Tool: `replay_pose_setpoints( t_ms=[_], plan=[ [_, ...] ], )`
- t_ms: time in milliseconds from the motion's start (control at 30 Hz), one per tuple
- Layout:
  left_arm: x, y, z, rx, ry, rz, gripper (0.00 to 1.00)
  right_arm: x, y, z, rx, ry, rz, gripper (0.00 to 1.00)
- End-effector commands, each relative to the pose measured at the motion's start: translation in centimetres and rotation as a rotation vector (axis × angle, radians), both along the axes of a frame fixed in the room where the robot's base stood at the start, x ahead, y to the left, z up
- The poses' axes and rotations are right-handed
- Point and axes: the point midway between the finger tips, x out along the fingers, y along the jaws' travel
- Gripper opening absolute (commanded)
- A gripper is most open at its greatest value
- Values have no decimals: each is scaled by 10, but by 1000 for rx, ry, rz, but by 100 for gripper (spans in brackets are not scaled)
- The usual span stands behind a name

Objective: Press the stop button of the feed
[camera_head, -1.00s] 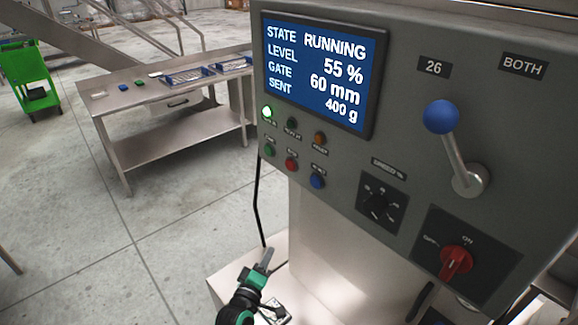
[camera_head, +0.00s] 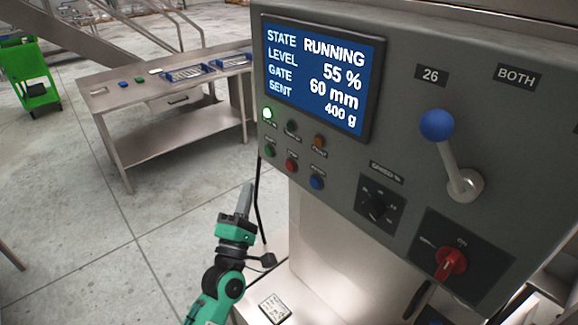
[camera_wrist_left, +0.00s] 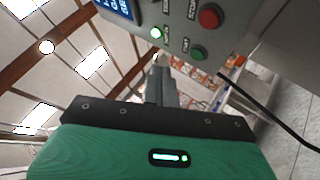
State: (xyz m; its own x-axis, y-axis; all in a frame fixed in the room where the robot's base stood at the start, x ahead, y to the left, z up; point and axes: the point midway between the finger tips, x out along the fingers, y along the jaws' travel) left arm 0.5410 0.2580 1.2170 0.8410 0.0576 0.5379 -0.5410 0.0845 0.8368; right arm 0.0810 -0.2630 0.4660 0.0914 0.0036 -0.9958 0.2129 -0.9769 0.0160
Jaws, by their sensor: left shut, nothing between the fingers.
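The grey control panel (camera_head: 400,130) carries a red button (camera_head: 291,165) in its lower button row, between a green button (camera_head: 270,151) and a blue button (camera_head: 317,182). The red button (camera_wrist_left: 209,16) and green button (camera_wrist_left: 198,53) also show in the left wrist view. The screen (camera_head: 318,77) reads RUNNING, 55 %, 60 mm, 400 g. My left gripper (camera_head: 247,187) is shut and empty, pointing up, just below and left of the button row and apart from the red button. Its fingertips (camera_wrist_left: 160,62) show left of the green button. My right gripper is not in view.
A lit green lamp (camera_head: 267,114) sits above the buttons. A blue-knobbed lever (camera_head: 437,126), black speed dial (camera_head: 377,207) and red rotary switch (camera_head: 451,262) are to the right. A black cable hangs below the panel's left edge. A steel table (camera_head: 165,100) stands behind on the left.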

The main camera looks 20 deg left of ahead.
Motion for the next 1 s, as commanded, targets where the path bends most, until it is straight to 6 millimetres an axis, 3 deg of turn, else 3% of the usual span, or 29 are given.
replay_pose_setpoints(
  t_ms=[267,700,1000],
  plan=[
    [5,-3,-1,0,1,0,0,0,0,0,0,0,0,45],
    [55,-32,-1,-1,1,1,0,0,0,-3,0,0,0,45],
    [75,-44,-1,0,1,0,0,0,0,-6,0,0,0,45]
  ],
)
